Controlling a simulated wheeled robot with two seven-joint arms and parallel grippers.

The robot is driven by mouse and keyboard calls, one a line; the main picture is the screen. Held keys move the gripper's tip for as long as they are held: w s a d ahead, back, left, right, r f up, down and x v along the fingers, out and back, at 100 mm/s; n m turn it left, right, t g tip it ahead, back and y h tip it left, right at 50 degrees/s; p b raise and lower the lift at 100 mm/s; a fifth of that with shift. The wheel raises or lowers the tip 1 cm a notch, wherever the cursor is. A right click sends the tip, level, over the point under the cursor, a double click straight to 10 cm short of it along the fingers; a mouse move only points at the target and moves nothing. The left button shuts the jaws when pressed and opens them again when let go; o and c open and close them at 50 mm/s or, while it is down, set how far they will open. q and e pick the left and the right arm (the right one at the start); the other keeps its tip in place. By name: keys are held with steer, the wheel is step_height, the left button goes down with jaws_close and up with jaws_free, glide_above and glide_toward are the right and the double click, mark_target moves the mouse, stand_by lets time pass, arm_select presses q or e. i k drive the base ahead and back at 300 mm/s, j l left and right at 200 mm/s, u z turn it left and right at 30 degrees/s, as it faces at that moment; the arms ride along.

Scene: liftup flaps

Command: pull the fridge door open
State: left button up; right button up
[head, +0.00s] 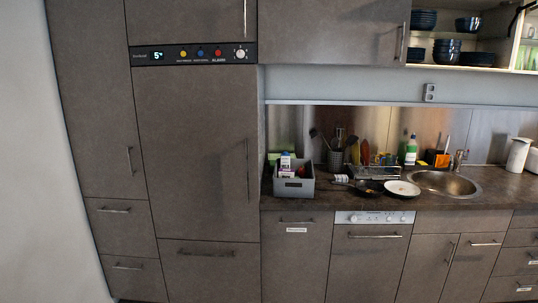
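The fridge door (192,150) is a tall grey-brown panel at centre left, below a black control strip (195,54) with a lit display and coloured buttons. Its long vertical handle (248,170) runs along the right edge of the panel. The door looks shut, flush with the panels around it. Neither of my grippers shows in the head view, so nothing is seen touching the door or its handle.
A counter (330,200) to the right holds a grey crate (294,185), pans, a plate and a sink (443,183). An open upper cabinet (480,42) holds dark dishes. Tall cupboard panels (95,110) stand left of the fridge. No obstacle shows before the door.

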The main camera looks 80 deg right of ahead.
mark_target(197, 126)
steer(key=z, duration=2)
